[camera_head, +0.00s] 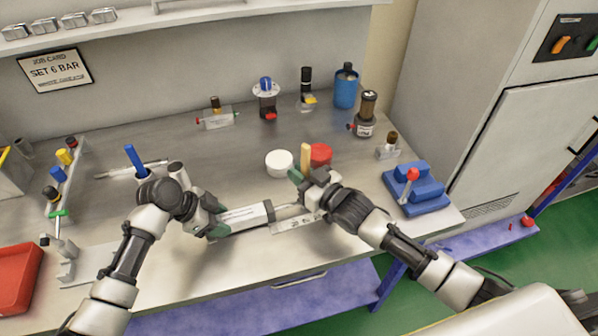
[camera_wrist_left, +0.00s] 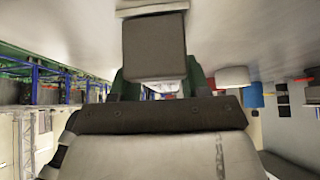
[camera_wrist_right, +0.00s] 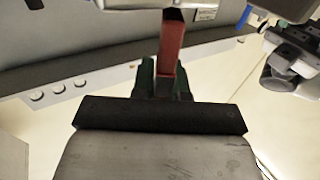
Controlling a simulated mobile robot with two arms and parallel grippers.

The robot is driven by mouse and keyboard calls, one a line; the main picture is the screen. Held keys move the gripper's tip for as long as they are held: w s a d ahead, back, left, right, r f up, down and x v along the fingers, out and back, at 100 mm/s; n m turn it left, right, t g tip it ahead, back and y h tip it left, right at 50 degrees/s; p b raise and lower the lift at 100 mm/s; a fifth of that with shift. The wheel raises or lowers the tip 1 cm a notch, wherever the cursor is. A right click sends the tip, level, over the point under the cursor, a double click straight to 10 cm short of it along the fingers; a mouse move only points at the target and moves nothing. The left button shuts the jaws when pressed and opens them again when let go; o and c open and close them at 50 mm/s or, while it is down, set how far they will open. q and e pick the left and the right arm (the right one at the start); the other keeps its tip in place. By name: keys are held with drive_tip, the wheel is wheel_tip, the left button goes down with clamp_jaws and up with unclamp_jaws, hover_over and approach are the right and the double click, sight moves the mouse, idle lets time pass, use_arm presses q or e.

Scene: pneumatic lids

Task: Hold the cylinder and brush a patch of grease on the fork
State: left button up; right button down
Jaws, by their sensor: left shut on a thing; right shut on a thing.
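The cylinder (camera_head: 243,216), a pale barrel with a dark end cap, lies low over the front of the bench with its rod end to the right. My left gripper (camera_head: 212,217) is shut on its left end; in the left wrist view its dark end block (camera_wrist_left: 155,48) sits between the green fingers. The fork at the rod end is partly hidden by my right arm and cannot be made out clearly. My right gripper (camera_head: 303,182) is shut on the brush (camera_head: 305,155), whose tan handle points up; the right wrist view shows a reddish-brown part (camera_wrist_right: 171,48) between its fingers.
A white round pot (camera_head: 279,163) and a red round lid (camera_head: 320,153) stand just behind my right gripper. A blue fixture (camera_head: 416,188) with a red knob is at right, a red tray (camera_head: 17,278) at left. Pneumatic parts line the back.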

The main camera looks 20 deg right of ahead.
drive_tip(key=shift+s, duration=0.1)
drive_tip(key=shift+s+r, duration=0.1)
drive_tip(key=shift+s, duration=0.35)
drive_tip(key=shift+w, duration=0.15)
drive_tip(key=shift+w, duration=0.45)
drive_tip(key=shift+w, duration=0.15)
drive_tip(key=shift+w+f, duration=0.2)
drive_tip(key=shift+w, duration=0.05)
drive_tip(key=shift+s, duration=0.25)
